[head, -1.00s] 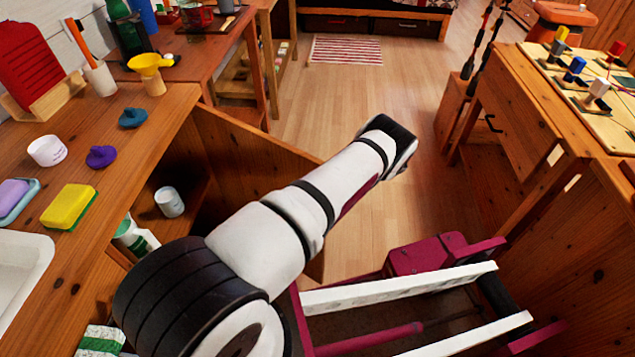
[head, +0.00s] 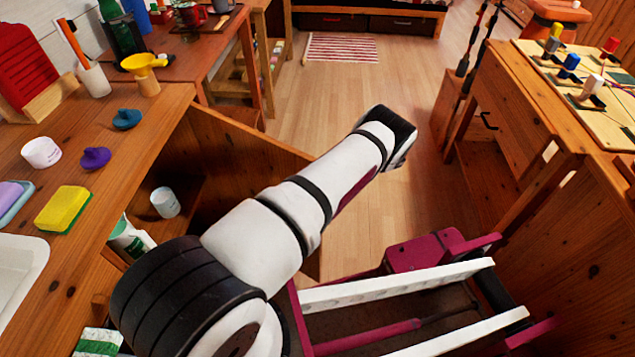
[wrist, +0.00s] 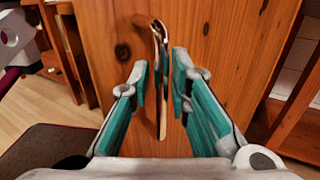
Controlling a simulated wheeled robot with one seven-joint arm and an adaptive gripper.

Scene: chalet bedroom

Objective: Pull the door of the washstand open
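The washstand (head: 150,130) is the wooden counter along the left in the head view. Its door (head: 250,150) stands swung out into the room, with the inside of the cabinet showing behind it. My arm crosses in front of the door, and my gripper is hidden in the head view. In the wrist view my gripper (wrist: 162,85) is open, with its teal-padded fingers on either side of a thin metal handle (wrist: 159,50) on the wooden door face (wrist: 215,40). Narrow gaps seem to show between the pads and the handle.
Inside the washstand are a white cup (head: 165,202) and a green-and-white bottle (head: 130,238). A yellow sponge (head: 63,209) and a purple item (head: 94,158) lie on top. A wooden workbench (head: 510,110) stands at the right. The floor (head: 330,110) ahead is clear up to a striped rug (head: 341,47).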

